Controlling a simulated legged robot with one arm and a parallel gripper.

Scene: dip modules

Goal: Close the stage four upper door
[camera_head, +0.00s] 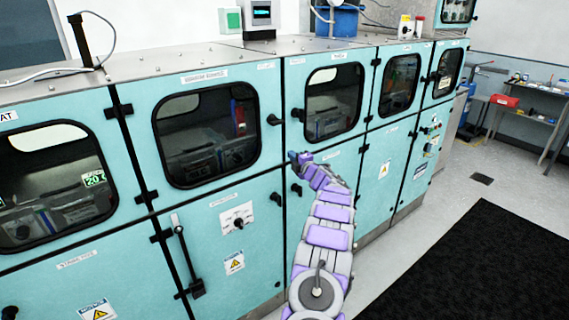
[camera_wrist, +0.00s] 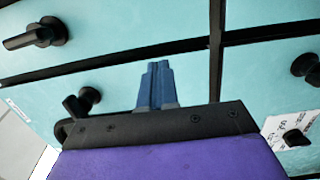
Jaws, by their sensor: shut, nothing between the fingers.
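Several teal upper doors with dark-framed windows line the cabinet; their labels are too small to read, so I cannot tell which is stage four. The upper door just above my gripper (camera_head: 292,157) is the windowed door (camera_head: 348,145) right of the middle seam, and it looks flush with its neighbours. Its black knob (camera_head: 297,114) is at its left edge. My gripper is shut and empty, close to the cabinet front near that door's lower left corner. In the wrist view the blue fingertips (camera_wrist: 155,72) are together in front of teal panels, with a black handle (camera_wrist: 38,36) at upper left.
The large windowed door (camera_head: 205,185) left of the seam also looks shut, with a knob (camera_head: 272,119) at its right edge. Lower doors (camera_head: 320,220) sit below. A black mat (camera_head: 480,265) covers floor at right. A workbench (camera_head: 525,112) stands at far right.

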